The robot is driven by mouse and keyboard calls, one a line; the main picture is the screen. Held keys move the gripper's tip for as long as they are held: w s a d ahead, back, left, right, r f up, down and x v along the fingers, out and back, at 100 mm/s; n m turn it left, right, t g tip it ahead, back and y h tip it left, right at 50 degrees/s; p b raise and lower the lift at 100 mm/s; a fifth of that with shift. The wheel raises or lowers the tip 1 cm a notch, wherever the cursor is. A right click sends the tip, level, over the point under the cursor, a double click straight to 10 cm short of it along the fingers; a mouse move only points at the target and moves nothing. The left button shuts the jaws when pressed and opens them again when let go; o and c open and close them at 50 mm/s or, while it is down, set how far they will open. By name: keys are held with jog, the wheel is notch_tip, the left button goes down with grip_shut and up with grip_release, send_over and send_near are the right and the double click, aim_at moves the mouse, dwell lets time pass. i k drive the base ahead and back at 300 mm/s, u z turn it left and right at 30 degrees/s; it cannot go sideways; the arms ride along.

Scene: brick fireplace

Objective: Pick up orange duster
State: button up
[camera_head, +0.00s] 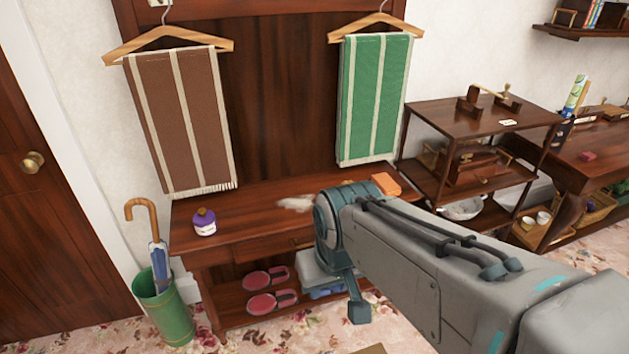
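An orange block-shaped thing (385,184), the only orange item of its kind in view, lies on the right part of the dark wooden bench top (260,205). It rests just behind my grey arm, below the green towel. A pale, fluffy-looking thing (297,203) lies on the same top, left of my arm's joint. I cannot tell what it is. My arm reaches in from the lower right across the bench front. A teal part ending in a small block (358,310) hangs below the joint. I cannot make out two fingertips or anything held.
A purple bottle (204,221) stands on the bench's left. Pink slippers (270,290) and folded cloth (318,272) lie on the lower shelf. A green umbrella bin (165,305) stands left. Brown (180,120) and green (374,100) towels hang above. A shelf unit (470,120) stands right.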

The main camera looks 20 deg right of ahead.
aim_at(387, 183)
jog(key=k, duration=0.6)
jog(key=z, duration=0.7)
jog(key=i, duration=0.95)
jog(key=z, duration=0.4)
jog(key=i, duration=1.3)
jog(key=u, duration=0.5)
